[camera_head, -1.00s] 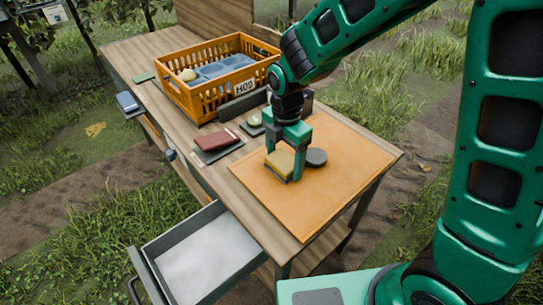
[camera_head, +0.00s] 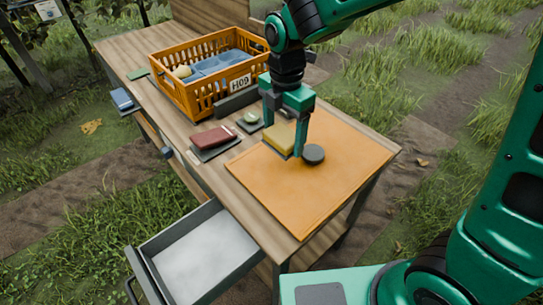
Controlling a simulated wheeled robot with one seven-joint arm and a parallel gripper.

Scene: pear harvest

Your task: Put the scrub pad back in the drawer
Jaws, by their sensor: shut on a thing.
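The scrub pad (camera_head: 279,137), yellow with a dark underside, is between the fingers of my gripper (camera_head: 284,141). My gripper is shut on it and points down over the orange mat (camera_head: 330,190). The pad appears tilted and a little above the mat. The drawer (camera_head: 200,250) is pulled open at the near left of the bench, below its top. Its pale floor shows and looks empty. It lies in front and to the left of my gripper.
A dark round disc (camera_head: 313,154) lies on the mat just right of my gripper. A dark red block (camera_head: 212,138) lies on a dark plate to the left. An orange crate (camera_head: 205,97) with blue trays stands behind. The mat's front part is clear.

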